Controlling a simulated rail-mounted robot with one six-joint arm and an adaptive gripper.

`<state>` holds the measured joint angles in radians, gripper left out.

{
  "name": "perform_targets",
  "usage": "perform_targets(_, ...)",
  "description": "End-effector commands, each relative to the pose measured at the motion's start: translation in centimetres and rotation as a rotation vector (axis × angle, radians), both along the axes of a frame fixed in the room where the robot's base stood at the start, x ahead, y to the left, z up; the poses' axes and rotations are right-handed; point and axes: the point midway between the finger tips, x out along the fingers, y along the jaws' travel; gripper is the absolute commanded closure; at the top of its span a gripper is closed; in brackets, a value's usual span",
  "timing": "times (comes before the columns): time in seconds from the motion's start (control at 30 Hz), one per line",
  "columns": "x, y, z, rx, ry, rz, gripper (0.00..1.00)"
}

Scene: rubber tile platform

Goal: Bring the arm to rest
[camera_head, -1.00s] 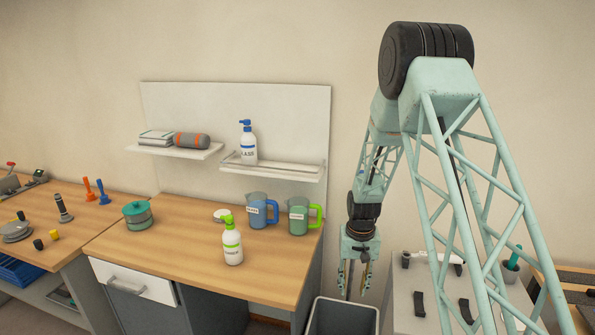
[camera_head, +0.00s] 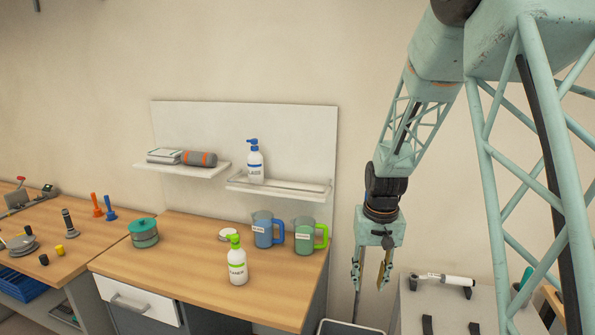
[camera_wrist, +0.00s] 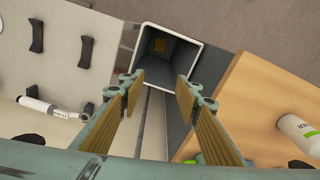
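My gripper (camera_head: 370,277) hangs pointing down at the right of the head view, above the grey bin (camera_head: 345,327), whose rim just shows at the bottom edge. In the wrist view my gripper (camera_wrist: 158,95) has its two fingers well apart with nothing between them. The open bin (camera_wrist: 198,58) lies below and beyond the fingertips there. A small yellowish thing (camera_wrist: 160,45) shows at the bottom of the bin. My arm folds down from the top right.
A wooden workbench (camera_head: 190,265) left of my gripper bears a green-pump bottle (camera_head: 237,265), a blue jug (camera_head: 266,232), a green jug (camera_head: 304,238) and a teal pot (camera_head: 143,233). A shelf (camera_head: 280,190) holds a blue-pump bottle (camera_head: 254,165). A grey rack (camera_head: 450,305) with a white-handled tool (camera_head: 445,280) stands at right.

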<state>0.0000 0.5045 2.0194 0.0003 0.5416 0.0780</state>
Motion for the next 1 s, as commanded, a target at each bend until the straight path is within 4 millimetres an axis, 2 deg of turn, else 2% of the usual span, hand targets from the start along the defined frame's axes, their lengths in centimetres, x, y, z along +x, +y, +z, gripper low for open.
perform_targets(0.03,-0.5,0.0,1.1,-0.001,-0.006,0.001,0.69)
perform_targets(0.4,-4.2,0.0,7.3,-0.001,-0.037,0.010,0.69)
perform_targets(1.0,-11.6,0.0,15.9,-0.004,-0.086,0.025,0.69)
